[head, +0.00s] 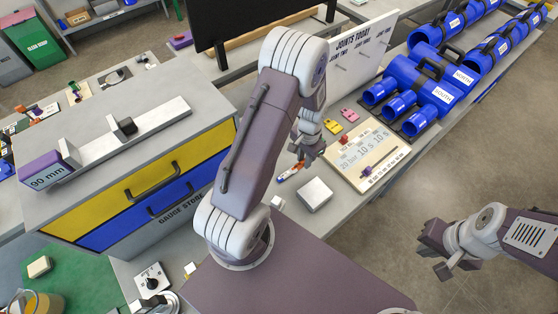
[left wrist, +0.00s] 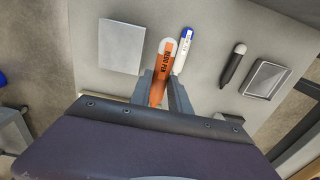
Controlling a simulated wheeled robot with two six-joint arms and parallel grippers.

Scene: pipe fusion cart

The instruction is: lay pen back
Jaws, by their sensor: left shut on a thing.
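An orange pen (left wrist: 162,75) with a pale rounded end and dark lettering that looks like "REDO PEN" is between the fingers of my left gripper (left wrist: 165,95). The gripper is shut on it. A white pen with a blue end (left wrist: 184,50) lies on the grey surface right beside it, and a black pen (left wrist: 232,65) lies farther right.
A light grey block (head: 314,195) lies near the left gripper; it also shows in the left wrist view (left wrist: 121,46). The pale board (head: 370,155) with markings lies to the right. A gauge drawer cabinet (head: 130,165) is on the left.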

